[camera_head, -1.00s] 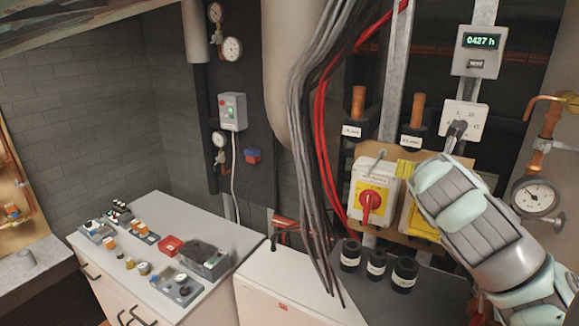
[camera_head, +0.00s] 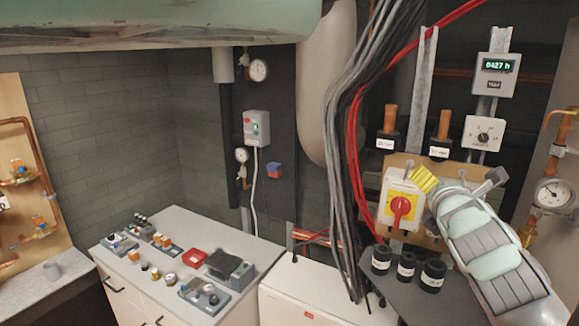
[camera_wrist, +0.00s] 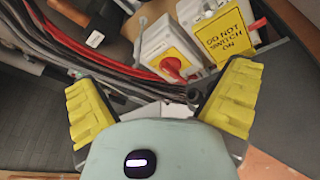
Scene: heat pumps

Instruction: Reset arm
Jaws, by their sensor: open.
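My gripper (camera_wrist: 158,78) is open, with its two yellow ribbed fingers spread wide and nothing between them in the wrist view. In the head view my pale green and grey wrist hangs at the right, in front of the wooden board. A yellow finger shows just right of the red rotary switch (camera_head: 401,208) on its yellow plate. That switch also shows beyond the fingers in the wrist view (camera_wrist: 172,68). A white box with a selector dial (camera_head: 483,134) is above my wrist, clear of it.
A yellow "DO NOT SWITCH ON" sign (camera_wrist: 225,36) hangs beside the switch. Grey and red cables (camera_head: 352,150) run down left of it. Three black cylinders (camera_head: 407,267) stand below. A white cabinet (camera_head: 215,240) with several small parts is at the left. A pressure gauge (camera_head: 552,194) is at the far right.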

